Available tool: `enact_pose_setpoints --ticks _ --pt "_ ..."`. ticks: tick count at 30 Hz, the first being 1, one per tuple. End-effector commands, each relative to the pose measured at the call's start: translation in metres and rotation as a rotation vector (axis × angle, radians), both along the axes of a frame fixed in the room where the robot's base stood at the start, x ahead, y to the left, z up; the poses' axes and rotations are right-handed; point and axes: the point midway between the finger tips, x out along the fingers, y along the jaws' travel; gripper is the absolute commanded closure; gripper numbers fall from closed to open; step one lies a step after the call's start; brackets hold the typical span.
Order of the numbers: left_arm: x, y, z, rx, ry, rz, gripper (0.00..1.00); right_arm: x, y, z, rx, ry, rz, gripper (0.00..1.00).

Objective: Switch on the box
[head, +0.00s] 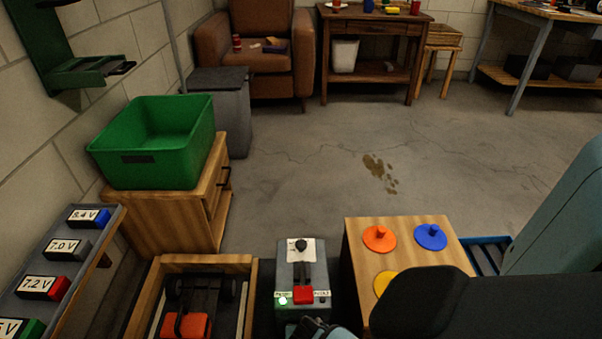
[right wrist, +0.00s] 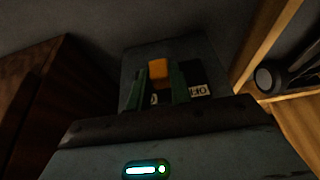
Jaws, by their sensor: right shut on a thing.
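The grey box (head: 288,262) stands at the bottom centre of the head view, between a wooden crate and a wooden stand. It has a black knob (head: 301,245), a red switch handle (head: 303,295) at the near end of a dark slot, and a lit green lamp (head: 283,300). My right gripper (head: 318,327) is at its near end, partly cut off. In the dim right wrist view the box (right wrist: 205,65) is ahead, and the right gripper's fingers (right wrist: 159,88) are shut around the switch handle, which looks orange (right wrist: 158,69) there. My left gripper is out of view.
The wooden crate (head: 250,275) left of the box holds a dark car chassis with an orange part (head: 185,326). The wooden stand (head: 362,249) at right carries coloured knobbed discs. A green bin (head: 140,171) on a cabinet and a battery shelf (head: 117,218) are at left.

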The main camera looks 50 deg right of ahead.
Motion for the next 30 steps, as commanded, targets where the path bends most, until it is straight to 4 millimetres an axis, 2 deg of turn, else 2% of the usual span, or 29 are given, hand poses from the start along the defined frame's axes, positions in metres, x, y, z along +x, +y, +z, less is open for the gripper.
enact_pose_setpoints --ticks 3,4,9,20,30 --pt "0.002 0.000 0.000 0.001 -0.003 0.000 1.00 -0.004 -0.003 -0.002 -0.004 0.009 -0.003 1.00" --pt "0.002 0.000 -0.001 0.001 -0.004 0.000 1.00 -0.004 -0.003 -0.002 -0.005 0.010 -0.003 0.77" --pt "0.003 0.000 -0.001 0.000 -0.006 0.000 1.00 -0.003 -0.002 -0.002 -0.004 0.009 -0.003 0.56" --pt "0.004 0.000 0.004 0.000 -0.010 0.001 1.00 -0.004 0.000 0.005 -0.002 0.006 -0.002 0.56" --pt "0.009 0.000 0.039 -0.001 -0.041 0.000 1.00 -0.015 0.014 0.053 -0.002 0.003 -0.004 0.56"
